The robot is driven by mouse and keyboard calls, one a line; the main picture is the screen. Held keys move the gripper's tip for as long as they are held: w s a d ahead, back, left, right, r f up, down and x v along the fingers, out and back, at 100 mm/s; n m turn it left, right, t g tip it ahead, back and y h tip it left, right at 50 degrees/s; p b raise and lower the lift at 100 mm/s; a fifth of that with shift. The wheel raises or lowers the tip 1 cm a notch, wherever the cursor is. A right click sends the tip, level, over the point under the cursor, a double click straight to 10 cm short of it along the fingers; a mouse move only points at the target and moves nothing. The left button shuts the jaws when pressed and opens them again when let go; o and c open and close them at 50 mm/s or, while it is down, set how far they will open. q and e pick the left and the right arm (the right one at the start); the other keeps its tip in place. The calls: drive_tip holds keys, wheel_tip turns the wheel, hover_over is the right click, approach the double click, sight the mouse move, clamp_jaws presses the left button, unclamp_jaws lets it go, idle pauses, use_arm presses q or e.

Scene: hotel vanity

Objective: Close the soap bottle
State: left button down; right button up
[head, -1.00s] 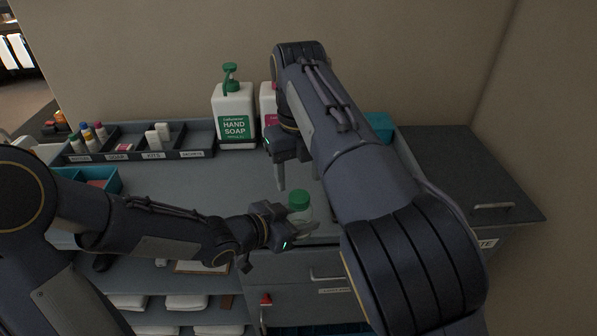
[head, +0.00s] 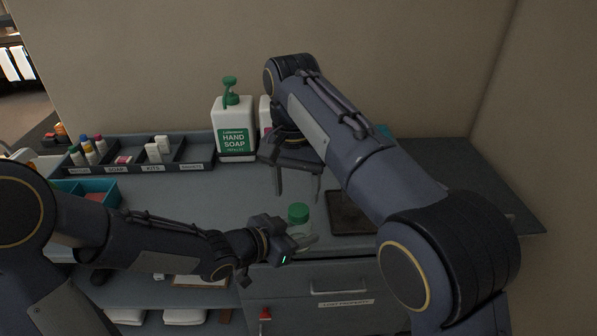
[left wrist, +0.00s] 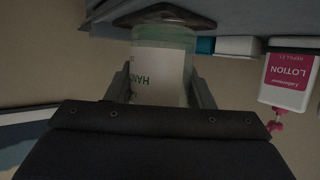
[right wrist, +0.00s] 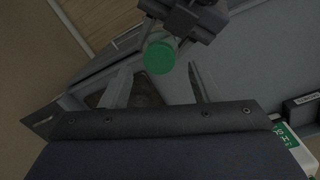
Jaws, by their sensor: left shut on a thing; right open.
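A small clear soap bottle with a green cap (head: 298,213) stands upright near the counter's front edge. The left wrist view shows its white label (left wrist: 160,80) with green letters between my left fingers. My left gripper (head: 302,243) is shut on the bottle's body from the left. My right gripper (head: 298,190) is open and empty, above and behind the bottle. In the right wrist view the green cap (right wrist: 160,55) lies beyond the open fingers (right wrist: 160,85), apart from them. The cap sits on the bottle's top; I cannot tell whether it is tight.
A large hand soap pump bottle (head: 234,125) stands at the back, with a lotion bottle (left wrist: 290,80) beside it, partly hidden by my right arm. A labelled divided tray (head: 200,155) is at back left. A dark brown tray (head: 350,225) lies right of the bottle.

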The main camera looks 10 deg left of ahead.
sight(299, 209)
drive_tip(key=n, duration=0.5)
drive_tip(key=shift+r+n, duration=0.2)
drive_tip(key=shift+n, duration=0.1)
drive_tip(key=n, duration=0.2)
drive_tip(key=shift+r+n, duration=0.15)
drive_tip(key=shift+n, duration=0.25)
drive_tip(key=n, duration=0.5)
drive_tip(key=shift+w+r, duration=0.1)
drive_tip(key=shift+r, duration=0.2)
drive_tip(key=n, duration=0.3)
drive_tip(key=shift+d+r, duration=0.1)
drive_tip(key=shift+r, duration=0.05)
drive_tip(key=n, duration=0.4)
drive_tip(key=shift+r+n, duration=0.3)
drive_tip(key=n, duration=0.5)
drive_tip(key=shift+w+d+r+n, duration=0.1)
drive_tip(key=shift+d+r+n, duration=0.05)
drive_tip(key=shift+r+n, duration=0.25)
drive_tip(key=shift+f, duration=4)
